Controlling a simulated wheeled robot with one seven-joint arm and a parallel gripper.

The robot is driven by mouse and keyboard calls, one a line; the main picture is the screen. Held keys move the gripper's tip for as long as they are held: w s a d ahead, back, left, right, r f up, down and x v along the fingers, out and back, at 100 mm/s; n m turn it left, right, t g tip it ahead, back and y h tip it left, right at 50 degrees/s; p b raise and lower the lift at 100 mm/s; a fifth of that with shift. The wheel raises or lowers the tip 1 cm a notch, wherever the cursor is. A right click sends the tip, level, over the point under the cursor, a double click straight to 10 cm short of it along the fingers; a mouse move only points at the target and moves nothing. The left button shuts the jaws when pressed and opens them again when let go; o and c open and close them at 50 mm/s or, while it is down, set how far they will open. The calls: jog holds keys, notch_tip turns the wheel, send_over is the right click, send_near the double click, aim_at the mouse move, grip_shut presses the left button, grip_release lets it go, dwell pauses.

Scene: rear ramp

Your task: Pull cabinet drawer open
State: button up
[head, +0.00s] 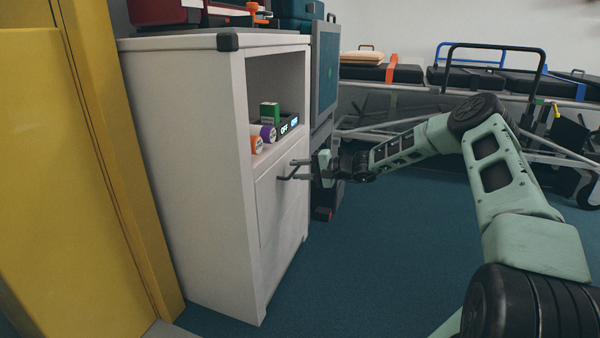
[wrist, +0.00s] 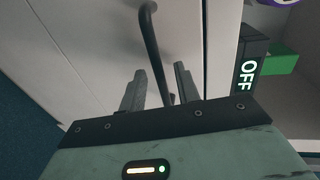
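The white cabinet (head: 190,150) stands at the left in the head view. Its drawer front (head: 281,205) lies below an open shelf and looks flush with the cabinet. A dark bar handle (head: 290,172) sticks out from the drawer front. My gripper (head: 305,169) is at the handle, its fingers pointing at the drawer. In the wrist view, the handle (wrist: 150,40) runs down between my gripper's two fingers (wrist: 158,90), which stand apart with gaps beside the bar. The handle's lower end is hidden behind the gripper body.
The shelf above the drawer holds a black box marked OFF (head: 289,127), a green box (head: 269,112) and small round containers (head: 267,134). A yellow panel (head: 60,180) stands close at the left. Stretchers (head: 470,80) stand at the back right. The blue floor (head: 380,270) before the drawer is clear.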

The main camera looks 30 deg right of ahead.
grip_shut()
jog(key=f+p+v, duration=0.2)
jog(key=p+v, duration=0.1)
jog(key=v, duration=0.6)
jog(key=f+p+v, duration=0.2)
jog(key=p+v, duration=0.1)
jog(key=v, duration=0.6)
jog(key=s+f+p+v, duration=0.1)
jog(key=f+p+v, duration=0.1)
jog(key=v, duration=0.7)
jog(key=shift+s+d+p, duration=0.4)
jog(key=shift+d+p, duration=0.2)
jog(key=shift+p, duration=0.25)
jog(key=shift+r, duration=0.1)
grip_release()
jog(key=p+v, duration=0.4)
jog(key=v, duration=1.3)
jog(key=shift+s, duration=0.15)
jog(key=shift+d, duration=0.1)
